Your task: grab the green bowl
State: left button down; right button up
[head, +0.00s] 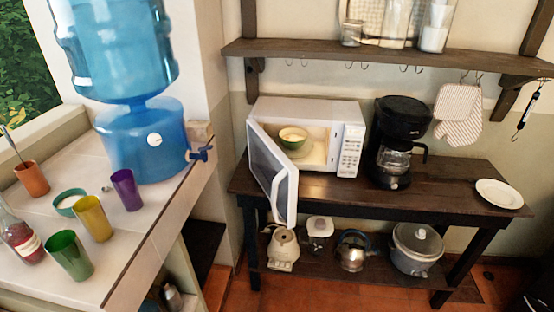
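Two bowls show green. One small bowl (293,136) with a cream inside and a greenish outer side sits inside the open white microwave (303,107). Another small round bowl (68,201), teal-green outside with a pale inside, stands on the tiled counter at the left, among the cups. The microwave door (273,173) is swung open toward the viewer and hangs past the front edge of the dark wooden table. Neither of my grippers is in view.
Green (69,255), yellow (92,217) and purple (123,189) cups stand near the counter bowl, with a bottle (18,237) and a blue water dispenser (148,140). A black coffee maker (398,145) stands right of the microwave. The table (445,183) is mostly clear near the white plate (499,193).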

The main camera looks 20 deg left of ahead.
aim_at(293, 137)
jog(key=i+j+u, duration=0.1)
jog(key=i, duration=0.45)
jog(key=i+j, duration=0.2)
jog(key=i, duration=0.4)
jog(key=i+j+u, duration=0.15)
jog(key=i, duration=0.4)
